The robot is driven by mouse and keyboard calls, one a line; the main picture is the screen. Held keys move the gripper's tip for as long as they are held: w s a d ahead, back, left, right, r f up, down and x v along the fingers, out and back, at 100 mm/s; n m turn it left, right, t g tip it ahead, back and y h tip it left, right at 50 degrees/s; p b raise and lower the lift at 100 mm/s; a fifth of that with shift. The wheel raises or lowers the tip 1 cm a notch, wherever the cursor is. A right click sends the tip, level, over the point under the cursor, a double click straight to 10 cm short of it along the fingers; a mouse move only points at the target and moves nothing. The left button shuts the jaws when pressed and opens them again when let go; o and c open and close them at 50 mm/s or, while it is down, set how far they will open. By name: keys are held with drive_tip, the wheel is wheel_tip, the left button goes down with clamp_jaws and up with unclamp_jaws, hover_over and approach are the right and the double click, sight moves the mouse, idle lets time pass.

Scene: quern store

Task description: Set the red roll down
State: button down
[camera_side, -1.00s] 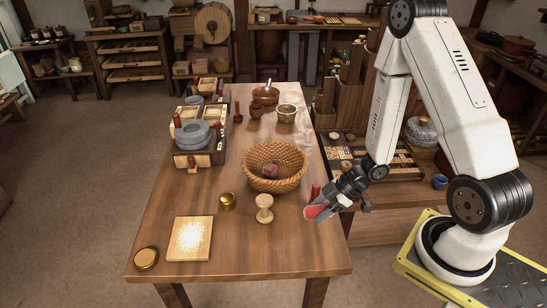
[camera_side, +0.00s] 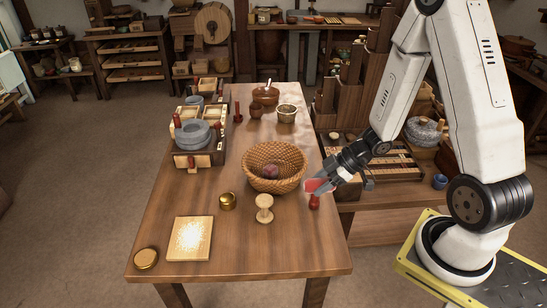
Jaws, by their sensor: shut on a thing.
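The red roll (camera_side: 315,185) is a small pinkish-red piece held between the fingertips of my gripper (camera_side: 319,184). My gripper is shut on it and reaches in from the right, over the right edge of the wooden table (camera_side: 200,268). The roll appears to be above the tabletop, but its exact height cannot be told. The fingers hide part of it.
A dark red turned piece (camera_side: 314,202) stands just below the gripper in the picture. A woven basket (camera_side: 262,182) holding a dark round thing, a wooden spool (camera_side: 264,208) and a brass pot (camera_side: 227,201) are to the left. The front right tabletop is clear.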

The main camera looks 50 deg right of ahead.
drive_tip(key=w+d+m+t+h, duration=0.1)
drive_tip(key=w+d+m+h, duration=0.15)
drive_tip(key=w+d, duration=0.4)
drive_tip(key=w+d+m+t+h, duration=0.1)
drive_tip(key=w+d+m+h, duration=0.2)
drive_tip(key=d, duration=0.6)
drive_tip(key=w+d+m+t+h, duration=0.1)
drive_tip(key=w+d+m, duration=0.35)
drive_tip(key=d, duration=0.35)
drive_tip(key=shift+n, duration=0.3)
drive_tip(key=shift+w+f, duration=0.2)
drive_tip(key=shift+f, duration=0.95)
drive_tip(key=shift+w+f, duration=0.15)
drive_tip(key=shift+f, duration=0.95)
drive_tip(key=w+d+f, duration=0.1)
drive_tip(key=w+f, duration=0.1)
drive_tip(key=w, duration=0.1)
drive_tip(key=w+d+f, duration=0.2)
drive_tip(key=w, duration=0.1)
drive_tip(key=w+d+f, duration=0.1)
drive_tip(key=w+f, duration=0.1)
drive_tip(key=w, duration=0.1)
drive_tip(key=shift+w+d, duration=0.2)
drive_tip(key=shift+d, duration=0.2)
drive_tip(key=shift+w+d+f, duration=0.35)
drive_tip(key=shift+w+f, duration=0.35)
drive_tip(key=shift+f, duration=0.15)
drive_tip(key=shift+w+d+f, duration=0.3)
drive_tip(key=shift+w+f, duration=0.35)
drive_tip(key=shift+f, duration=0.2)
